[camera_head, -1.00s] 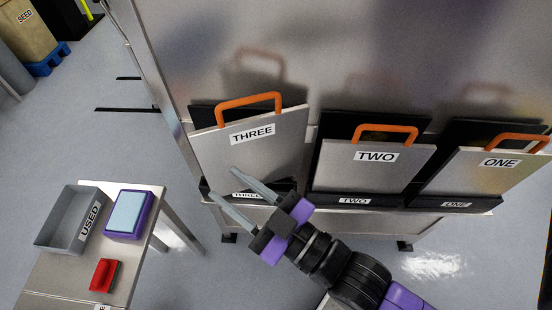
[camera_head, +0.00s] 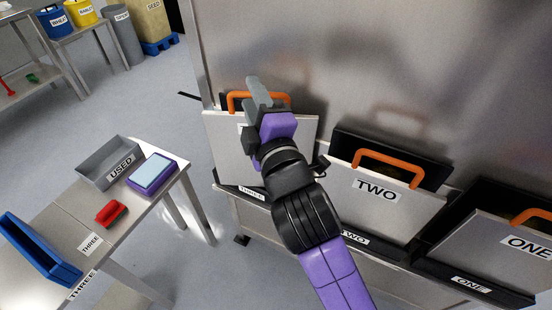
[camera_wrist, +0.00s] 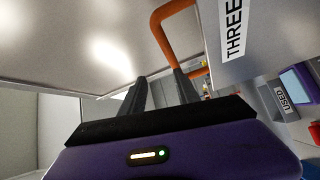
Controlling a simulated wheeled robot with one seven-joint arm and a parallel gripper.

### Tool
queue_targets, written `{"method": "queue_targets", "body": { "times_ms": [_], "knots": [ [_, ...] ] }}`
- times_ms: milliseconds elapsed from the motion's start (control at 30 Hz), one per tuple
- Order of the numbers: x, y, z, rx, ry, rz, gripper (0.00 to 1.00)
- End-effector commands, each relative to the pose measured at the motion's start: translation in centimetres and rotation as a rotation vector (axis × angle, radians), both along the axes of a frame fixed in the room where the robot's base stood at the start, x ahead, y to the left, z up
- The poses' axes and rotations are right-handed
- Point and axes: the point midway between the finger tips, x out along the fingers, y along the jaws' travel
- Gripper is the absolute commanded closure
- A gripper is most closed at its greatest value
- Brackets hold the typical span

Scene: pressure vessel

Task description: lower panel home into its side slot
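The grey panel THREE (camera_head: 222,148) leans in the left holder (camera_head: 238,188) marked THREE on the large metal wall. Its orange handle (camera_head: 238,98) stands at its top edge. My gripper (camera_head: 259,92) is at this handle and hides part of it and most of the panel's label. In the wrist view the two fingers (camera_wrist: 160,88) are apart, with a visible gap. The orange handle (camera_wrist: 162,35) is at the tips, nearest the right finger; I cannot tell whether it lies between them. The label THREE (camera_wrist: 234,28) shows at upper right.
Panel TWO (camera_head: 375,205) and panel ONE (camera_head: 490,255) lean in their holders to the right. At left a table carries a grey USED tray (camera_head: 105,165), a purple-and-blue block (camera_head: 153,173), a red object (camera_head: 112,212) and a blue bin (camera_head: 38,250). The floor between is clear.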

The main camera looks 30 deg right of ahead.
Motion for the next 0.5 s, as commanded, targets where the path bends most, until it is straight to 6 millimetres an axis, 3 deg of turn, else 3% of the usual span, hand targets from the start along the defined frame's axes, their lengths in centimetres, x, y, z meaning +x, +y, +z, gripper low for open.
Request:
{"method": "queue_targets", "body": {
  "times_ms": [200,500],
  "knots": [
    [0.1,-1.0,-2.1,-0.133,0.099,-0.055,0.62],
    [1.1,-1.5,-2.6,-0.199,0.132,-0.068,0.62]
  ]
}}
